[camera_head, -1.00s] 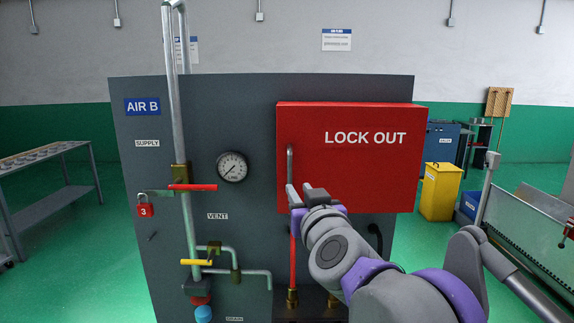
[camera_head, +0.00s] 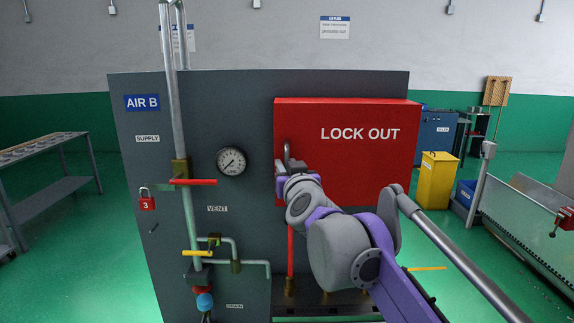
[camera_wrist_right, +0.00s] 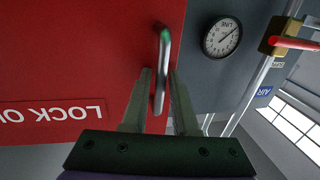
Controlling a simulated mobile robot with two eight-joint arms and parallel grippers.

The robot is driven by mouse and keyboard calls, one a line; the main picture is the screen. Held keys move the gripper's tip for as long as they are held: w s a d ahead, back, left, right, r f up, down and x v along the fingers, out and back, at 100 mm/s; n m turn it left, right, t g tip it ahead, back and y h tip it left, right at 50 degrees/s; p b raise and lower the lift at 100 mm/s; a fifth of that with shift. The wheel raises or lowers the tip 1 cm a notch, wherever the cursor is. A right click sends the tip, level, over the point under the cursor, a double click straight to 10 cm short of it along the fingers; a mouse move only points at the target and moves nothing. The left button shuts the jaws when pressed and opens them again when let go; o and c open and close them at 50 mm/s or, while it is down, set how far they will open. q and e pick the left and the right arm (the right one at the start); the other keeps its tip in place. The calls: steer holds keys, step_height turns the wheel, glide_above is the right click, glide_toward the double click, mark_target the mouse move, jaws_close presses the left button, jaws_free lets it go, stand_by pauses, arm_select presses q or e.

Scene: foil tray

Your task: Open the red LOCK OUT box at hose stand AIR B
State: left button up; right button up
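The red LOCK OUT box (camera_head: 345,165) is on the right of the grey AIR B panel (camera_head: 190,100), and its front looks closed. A metal bar handle (camera_head: 287,152) stands near its left edge. The handle also shows in the wrist view (camera_wrist_right: 162,75), where it lies between the two fingers. My right gripper (camera_head: 283,168) is at the lower part of the handle. In the wrist view its fingers (camera_wrist_right: 159,95) straddle the handle, apart, with small gaps visible. The fingertips are partly hidden in the head view. My left gripper is not in view.
Left of the box are a pressure gauge (camera_head: 231,161), a vertical pipe with a red lever (camera_head: 193,182), a red padlock (camera_head: 147,203) and a yellow lever (camera_head: 192,253). A red hose (camera_head: 290,250) hangs below the box. A yellow bin (camera_head: 436,180) stands on the right.

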jaws_close()
stand_by(1.4)
